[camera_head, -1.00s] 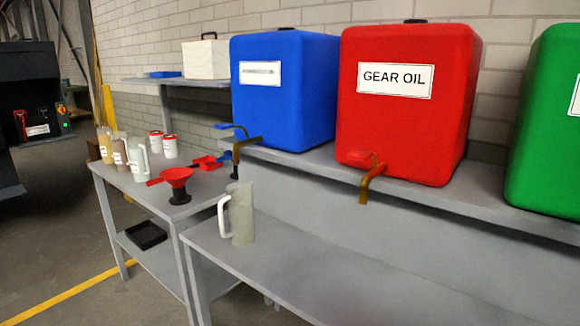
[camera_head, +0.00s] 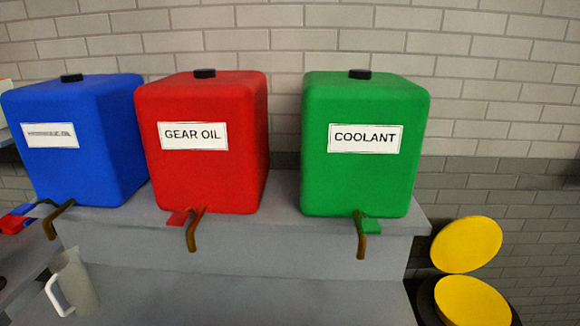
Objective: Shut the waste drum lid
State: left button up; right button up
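A dark drum (camera_head: 425,302) stands at the lower right of the head view, past the end of the shelf, and is cut off by the bottom edge. A yellow disc (camera_head: 466,244), which looks like its lid, stands tilted up behind the drum. A second yellow round surface (camera_head: 472,302) lies across the drum's top; I cannot tell whether it is the drum's opening or a cover. The two yellow parts appear separate, so the lid looks raised. Neither of my grippers is in view.
Blue (camera_head: 85,130), red (camera_head: 205,160) and green (camera_head: 362,165) tanks with taps stand on a grey shelf (camera_head: 285,205). A pitcher (camera_head: 73,284) stands on the lower bench (camera_head: 250,295) at the left. A brick wall is behind. No object shows between the bench's right end and the drum.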

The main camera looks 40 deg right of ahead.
aim_at(466, 244)
jog(key=z, duration=2.5)
